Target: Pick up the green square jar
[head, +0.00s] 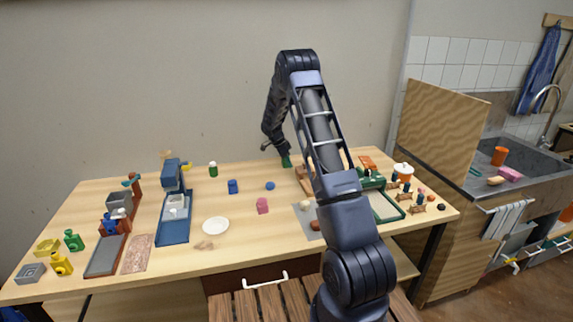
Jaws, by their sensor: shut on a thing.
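My arm reaches over the back of the wooden table. My gripper (282,152) is at the back, right of the middle, and is small and partly hidden by my own arm. A green object (286,161), which looks like the green square jar, sits right at the fingertips, and the gripper is shut on it. Its exact shape is too small to make out. I cannot tell whether its base touches the tabletop.
The table (245,243) has free room in front of the gripper. Nearby are a blue ball (270,186), a pink piece (262,205), a blue block (233,187), a green bottle (213,169) and a white plate (215,226). A green tray (386,207) with small items stands right.

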